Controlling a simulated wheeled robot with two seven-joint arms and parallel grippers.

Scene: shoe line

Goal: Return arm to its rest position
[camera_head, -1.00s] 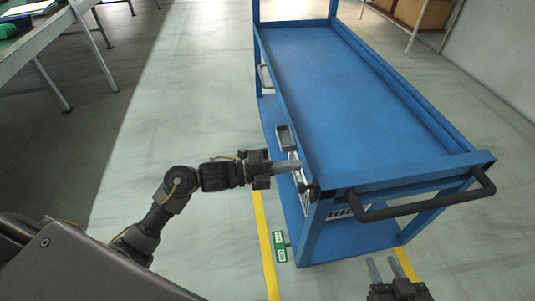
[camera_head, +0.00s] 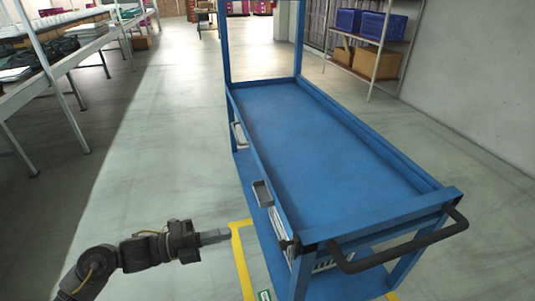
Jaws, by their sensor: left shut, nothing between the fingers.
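My left gripper (camera_head: 214,237) is in the lower left of the head view, with its arm coming in from the bottom left corner. Its fingers are together and point right, with nothing between them. It is left of the blue cart (camera_head: 310,145), apart from it, with floor showing between. My right gripper is out of view.
Tables with goods (camera_head: 70,52) line the left. A shelf with blue bins and boxes (camera_head: 365,62) stands at the back right. Open floor lies left of the cart.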

